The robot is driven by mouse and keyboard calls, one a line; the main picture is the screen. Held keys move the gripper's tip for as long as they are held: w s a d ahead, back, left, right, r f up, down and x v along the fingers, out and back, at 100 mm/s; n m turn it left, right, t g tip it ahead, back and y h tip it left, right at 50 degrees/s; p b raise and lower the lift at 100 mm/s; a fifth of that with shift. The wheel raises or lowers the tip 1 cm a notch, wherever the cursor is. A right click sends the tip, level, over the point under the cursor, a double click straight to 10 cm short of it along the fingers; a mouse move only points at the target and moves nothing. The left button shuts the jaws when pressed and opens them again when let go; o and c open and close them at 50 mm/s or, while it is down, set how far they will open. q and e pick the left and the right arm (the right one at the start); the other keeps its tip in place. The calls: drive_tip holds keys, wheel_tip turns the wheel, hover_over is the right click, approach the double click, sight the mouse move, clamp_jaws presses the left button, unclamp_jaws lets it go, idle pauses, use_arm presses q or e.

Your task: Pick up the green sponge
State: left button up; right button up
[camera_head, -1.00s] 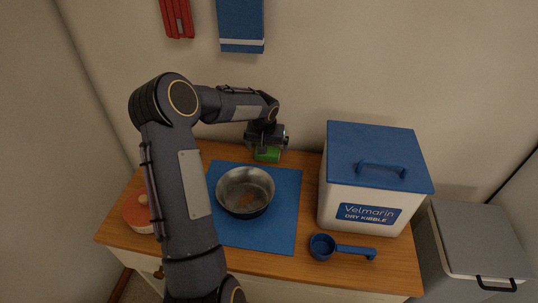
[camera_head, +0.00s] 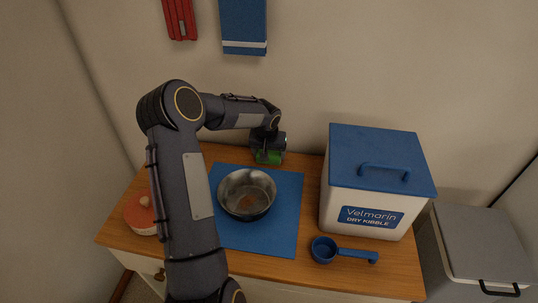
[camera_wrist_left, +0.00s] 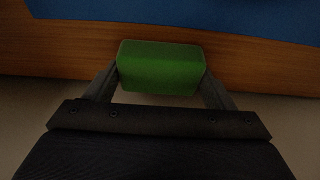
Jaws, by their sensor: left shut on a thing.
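The green sponge (camera_head: 268,157) is at the back of the wooden cabinet top, behind the blue mat. In the left wrist view the sponge (camera_wrist_left: 160,68) is a green block between the two fingers of my left gripper (camera_wrist_left: 161,82). In the head view my left gripper (camera_head: 268,152) points down over the sponge and covers part of it. It is shut on the sponge, with a finger against each end. I cannot tell whether the sponge touches the wood. My right gripper is not in view.
A metal bowl (camera_head: 247,194) stands on the blue mat (camera_head: 270,237). A white kibble bin (camera_head: 335,198) with a blue lid stands to the right, a blue scoop (camera_head: 324,250) in front of it. A red-lidded pot (camera_head: 137,214) is at left. The wall is close behind.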

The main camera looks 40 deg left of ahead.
use_arm(q)
drive_tip(key=shift+r, duration=0.1)
drive_tip(key=shift+r, duration=0.25)
wheel_tip(320, 180, up, 2)
drive_tip(key=shift+r, duration=0.2)
drive_tip(key=s+d+r, duration=1)
drive_tip(key=shift+p, duration=0.3)
